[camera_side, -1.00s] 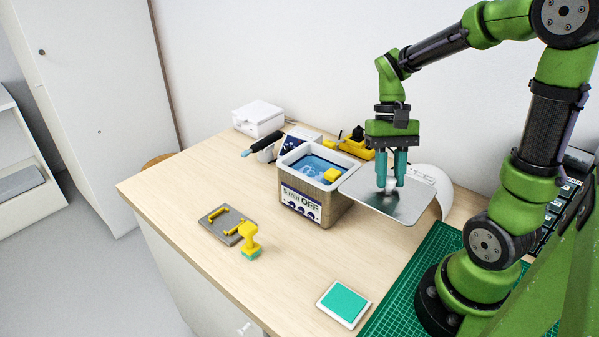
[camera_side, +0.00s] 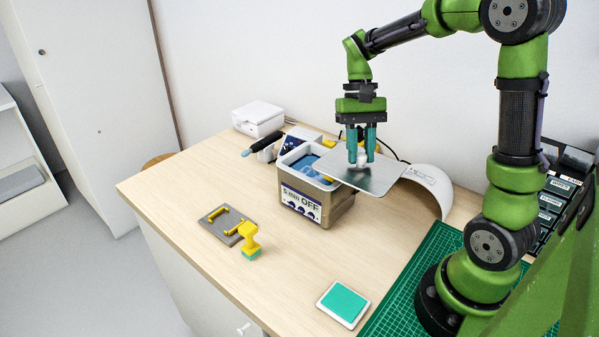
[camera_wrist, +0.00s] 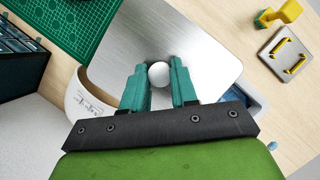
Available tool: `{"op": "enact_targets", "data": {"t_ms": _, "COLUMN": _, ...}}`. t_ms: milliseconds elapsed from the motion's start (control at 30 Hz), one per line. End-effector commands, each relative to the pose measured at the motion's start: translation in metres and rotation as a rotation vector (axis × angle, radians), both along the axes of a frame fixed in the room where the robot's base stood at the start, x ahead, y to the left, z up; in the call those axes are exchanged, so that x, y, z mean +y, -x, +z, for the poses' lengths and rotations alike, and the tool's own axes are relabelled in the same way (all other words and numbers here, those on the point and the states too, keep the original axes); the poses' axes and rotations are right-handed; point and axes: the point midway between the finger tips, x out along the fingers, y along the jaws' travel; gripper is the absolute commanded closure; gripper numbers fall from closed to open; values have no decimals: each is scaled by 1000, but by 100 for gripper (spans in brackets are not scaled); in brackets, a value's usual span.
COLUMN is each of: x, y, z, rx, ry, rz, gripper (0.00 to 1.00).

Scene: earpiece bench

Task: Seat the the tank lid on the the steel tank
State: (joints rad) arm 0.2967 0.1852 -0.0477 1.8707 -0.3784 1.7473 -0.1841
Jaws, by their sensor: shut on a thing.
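The tank lid (camera_side: 378,181) is a flat, shiny metal plate with a white round knob. My gripper (camera_side: 361,162) is shut on the knob and holds the lid roughly level. In the wrist view the knob sits between the teal fingers of my gripper (camera_wrist: 159,82), with the lid (camera_wrist: 185,35) beyond. The steel tank (camera_side: 330,212) stands on the bench, open, with blue liquid inside and a label on its front. The lid is above and to the right of the tank, and its left part overlaps the tank's right rim in the side view. Their height gap is hard to tell.
A white curved housing (camera_side: 430,183) stands right of the lid. A black-handled tool (camera_side: 266,140) and a white box (camera_side: 258,118) are behind left. A grey plate (camera_side: 227,225), a yellow stamp (camera_side: 249,238) and a teal pad (camera_side: 343,304) lie in front. The bench between is clear.

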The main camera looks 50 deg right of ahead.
Motion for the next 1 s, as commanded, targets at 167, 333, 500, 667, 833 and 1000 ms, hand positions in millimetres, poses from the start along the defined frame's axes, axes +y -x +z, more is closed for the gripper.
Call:
{"op": "enact_targets", "data": {"t_ms": 167, "x": -2, "y": -65, "z": -5, "rx": 2, "ry": -1, "rz": -1, "gripper": 100}}
{"op": "enact_targets", "data": {"t_ms": 333, "x": -2, "y": -100, "z": -1, "rx": 0, "ry": 0, "rz": -15, "gripper": 100}}
{"op": "enact_targets", "data": {"t_ms": 500, "x": -3, "y": -111, "z": 9, "rx": -1, "ry": 0, "rz": -32, "gripper": 100}}
{"op": "enact_targets", "data": {"t_ms": 667, "x": -2, "y": -110, "z": 11, "rx": -1, "ry": -1, "rz": -39, "gripper": 100}}
{"op": "enact_targets", "data": {"t_ms": 833, "x": -2, "y": -110, "z": 11, "rx": -1, "ry": -1, "rz": -39, "gripper": 100}}
{"op": "enact_targets", "data": {"t_ms": 1000, "x": -2, "y": -110, "z": 7, "rx": -1, "ry": -1, "rz": -39, "gripper": 100}}
